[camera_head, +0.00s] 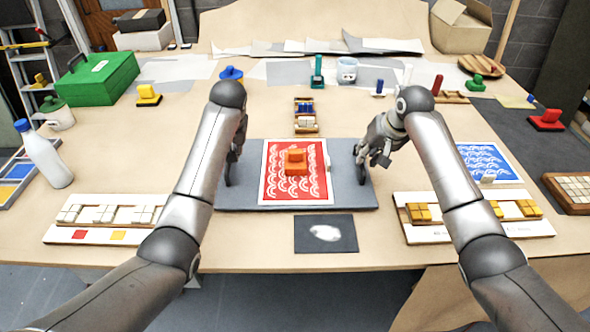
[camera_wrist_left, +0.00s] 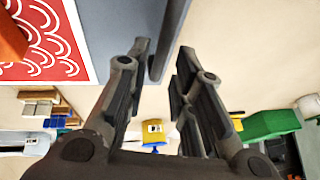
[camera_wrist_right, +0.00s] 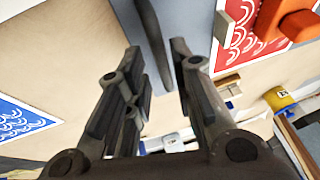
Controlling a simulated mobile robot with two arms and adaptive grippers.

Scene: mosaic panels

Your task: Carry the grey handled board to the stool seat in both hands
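The grey handled board (camera_head: 345,195) lies flat on the table in front of me. A red panel with white arcs (camera_head: 268,185) and an orange block (camera_head: 296,160) rest on it. My left gripper (camera_head: 232,168) is at the board's left end. In the left wrist view its fingers are apart, with a dark handle (camera_wrist_left: 172,35) between or just beyond the tips. My right gripper (camera_head: 367,160) is at the right end, fingers also apart, with the other dark handle (camera_wrist_right: 152,40) between or just beyond them. Contact is unclear. I cannot identify the stool seat.
A dark card with a white patch (camera_head: 325,233) lies in front of the board. Tile trays stand front left (camera_head: 105,222) and front right (camera_head: 480,215). A small tile rack (camera_head: 306,115) is behind the board. A white bottle (camera_head: 42,155) stands far left.

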